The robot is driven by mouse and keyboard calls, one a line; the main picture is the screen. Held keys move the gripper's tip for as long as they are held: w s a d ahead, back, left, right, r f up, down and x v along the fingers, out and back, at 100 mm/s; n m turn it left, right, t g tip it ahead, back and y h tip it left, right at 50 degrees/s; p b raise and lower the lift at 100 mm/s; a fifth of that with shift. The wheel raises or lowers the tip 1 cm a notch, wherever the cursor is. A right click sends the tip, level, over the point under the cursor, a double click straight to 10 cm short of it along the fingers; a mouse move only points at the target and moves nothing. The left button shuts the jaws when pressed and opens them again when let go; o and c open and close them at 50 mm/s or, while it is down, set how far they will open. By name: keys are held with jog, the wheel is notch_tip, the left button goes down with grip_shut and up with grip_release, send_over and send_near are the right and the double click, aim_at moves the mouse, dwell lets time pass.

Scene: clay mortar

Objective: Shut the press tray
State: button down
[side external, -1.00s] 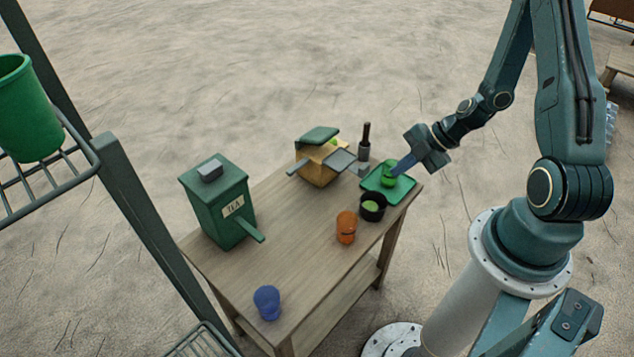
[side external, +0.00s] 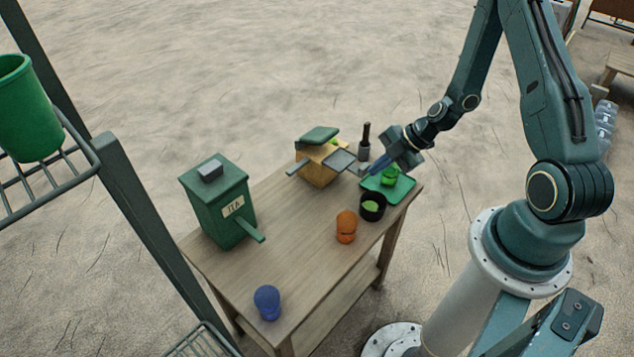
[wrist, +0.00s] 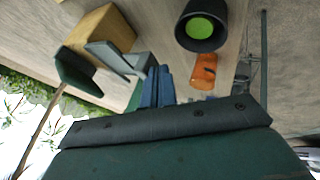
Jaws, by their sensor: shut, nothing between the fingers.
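The press (side external: 319,165) is a wooden box with a green lid (side external: 319,134) at the far side of the table. Its grey tray (side external: 340,161) sticks out on the right. In the wrist view, the wooden box (wrist: 100,34) and the grey tray (wrist: 118,58) lie up and left of my fingers. My gripper (side external: 366,173) is shut and empty, just right of the tray's outer end. Its blue fingers also show in the wrist view (wrist: 157,72), close beside the tray. I cannot tell whether they touch it.
A green plate (side external: 404,189) with a green item (side external: 390,176) lies under my gripper. A green tea box (side external: 217,201) and blue cup (side external: 267,301) are farther left.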

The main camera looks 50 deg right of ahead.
aim_at(367, 163)
jog(key=shift+w, duration=4.05)
jog(key=shift+s, duration=0.7)
jog(key=s, duration=0.3)
jog(key=shift+s, duration=0.15)
jog(key=v, duration=1)
